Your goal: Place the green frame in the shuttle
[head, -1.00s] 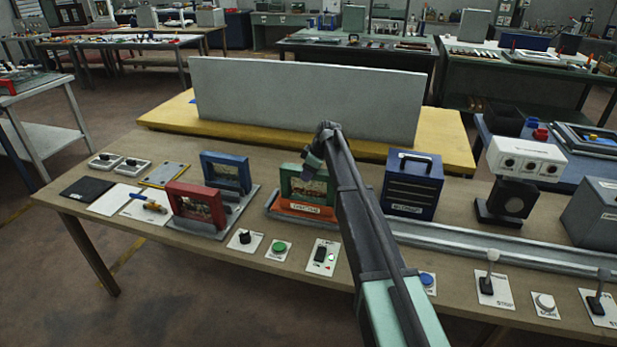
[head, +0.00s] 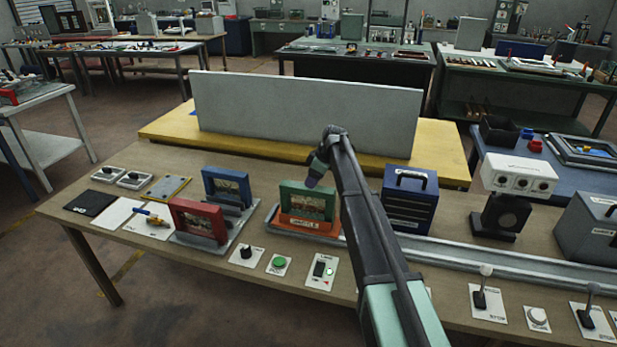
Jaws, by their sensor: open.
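The green frame (head: 305,201) stands upright in the orange shuttle (head: 311,224), at the left end of the grey rail (head: 470,258). My gripper (head: 314,177) is above and just behind the frame's right upper part, apart from it as far as I can see. Its fingers are small and dark in this view, and nothing shows between them. My arm crosses the right of the picture and hides part of the rail and the bench behind it.
A red frame (head: 199,221) and a blue frame (head: 227,187) stand on a grey rack left of the shuttle. A blue box (head: 409,199) stands right of my arm. Several switches and buttons line the front edge. A tall grey panel (head: 305,115) stands behind.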

